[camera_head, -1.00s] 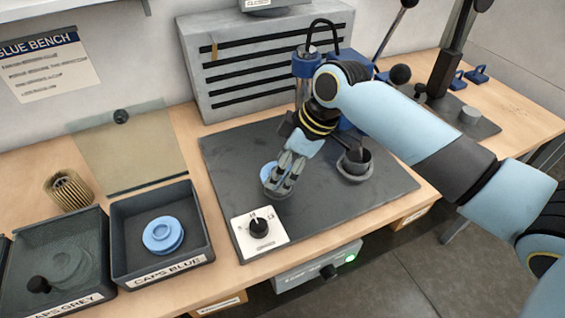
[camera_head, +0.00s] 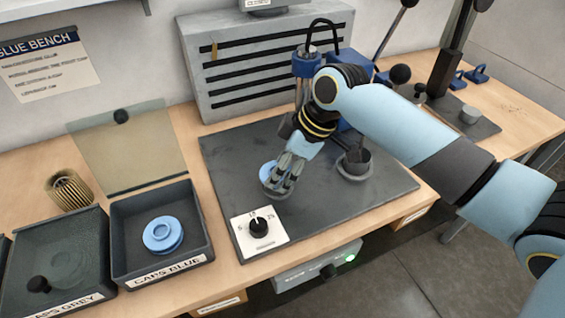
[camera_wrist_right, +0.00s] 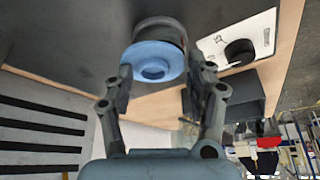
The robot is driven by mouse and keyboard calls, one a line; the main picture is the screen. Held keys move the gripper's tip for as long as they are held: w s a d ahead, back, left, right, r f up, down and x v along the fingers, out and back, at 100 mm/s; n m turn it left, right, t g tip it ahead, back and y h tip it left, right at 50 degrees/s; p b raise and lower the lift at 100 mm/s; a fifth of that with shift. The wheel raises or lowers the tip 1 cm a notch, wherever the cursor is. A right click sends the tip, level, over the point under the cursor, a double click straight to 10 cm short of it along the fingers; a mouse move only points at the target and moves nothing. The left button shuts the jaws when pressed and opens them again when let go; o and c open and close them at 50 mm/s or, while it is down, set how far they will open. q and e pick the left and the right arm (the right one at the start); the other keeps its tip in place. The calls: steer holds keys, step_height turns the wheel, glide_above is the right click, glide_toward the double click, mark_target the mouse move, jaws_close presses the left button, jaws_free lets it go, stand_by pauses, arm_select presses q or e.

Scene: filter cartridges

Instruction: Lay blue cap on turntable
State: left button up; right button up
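A blue cap (camera_head: 268,169) is at my right gripper (camera_head: 277,187), over a dark round disc, seemingly the turntable, on the dark mat. The fingers partly hide it in the head view. In the right wrist view the cap (camera_wrist_right: 152,62) shows its ringed face, with the dark disc (camera_wrist_right: 165,32) just behind it. The fingertips of my right gripper (camera_wrist_right: 157,78) are spread, one at each side of the cap. The left one overlaps its edge. I cannot tell whether they press on it or whether the cap touches the disc. My left gripper is not in view.
A bin of blue caps (camera_head: 204,236) stands left of the mat (camera_head: 330,205), beside a bin of grey caps (camera_head: 98,270). A dial plate (camera_head: 275,238) is at the mat's front. A dark cup (camera_head: 354,163) stands right of the gripper. A pleated cartridge (camera_head: 70,190) stands at the left.

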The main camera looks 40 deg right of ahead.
steer(key=o, duration=0.3)
steer(key=shift+o, duration=0.2)
steer(key=v, duration=1.2)
